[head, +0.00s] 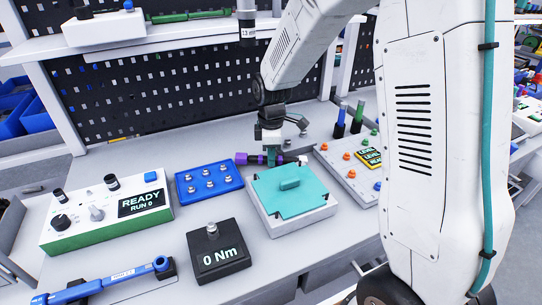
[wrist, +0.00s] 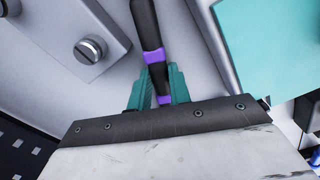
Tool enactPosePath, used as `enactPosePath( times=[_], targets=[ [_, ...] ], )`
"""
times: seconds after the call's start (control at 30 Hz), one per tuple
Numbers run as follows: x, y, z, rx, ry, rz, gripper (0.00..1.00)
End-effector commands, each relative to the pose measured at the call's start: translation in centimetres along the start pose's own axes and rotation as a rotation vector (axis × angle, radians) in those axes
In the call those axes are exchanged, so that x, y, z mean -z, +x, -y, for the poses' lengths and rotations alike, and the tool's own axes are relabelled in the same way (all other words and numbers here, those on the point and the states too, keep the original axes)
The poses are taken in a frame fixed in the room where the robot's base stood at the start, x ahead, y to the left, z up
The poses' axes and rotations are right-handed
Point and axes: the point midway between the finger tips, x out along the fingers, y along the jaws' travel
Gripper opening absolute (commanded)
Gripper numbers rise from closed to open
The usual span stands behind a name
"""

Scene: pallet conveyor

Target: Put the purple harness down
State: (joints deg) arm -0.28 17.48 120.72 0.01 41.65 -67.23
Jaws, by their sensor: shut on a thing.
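The purple harness (head: 250,158) is a short dark bundle with purple bands and a pale end at the right. In the head view my gripper (head: 271,157) is over the workbench, behind the teal-topped box, and shut on the harness. In the wrist view the harness (wrist: 153,60) runs up from between the two teal fingers (wrist: 157,85), black with purple bands. The fingers close around it near a purple band. The part beyond the fingers is hidden by the gripper body. I cannot tell whether the harness touches the bench.
A box with a teal lid (head: 304,190) stands just in front of the gripper. A blue plate with metal studs (head: 208,197) lies to the left. A READY box (head: 60,226), a 0 Nm meter (head: 235,261) and a blue torque wrench (head: 95,287) are further left and forward. A panel with coloured knobs (head: 338,178) is right.

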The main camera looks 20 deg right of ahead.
Motion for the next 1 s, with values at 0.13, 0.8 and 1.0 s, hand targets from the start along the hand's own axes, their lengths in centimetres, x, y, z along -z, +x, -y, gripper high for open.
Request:
enactPosePath(
  times=[0.13, 0.8, 1.0],
  targets=[
    [0.0, 0.5, 0.1, 0.004, 0.000, 0.001, 0.00],
    [0.0, -2.4, 0.0, -0.001, 0.000, -0.001, 0.41],
    [0.0, -6.9, 0.0, -0.002, 0.000, -0.001, 0.41]
  ],
)
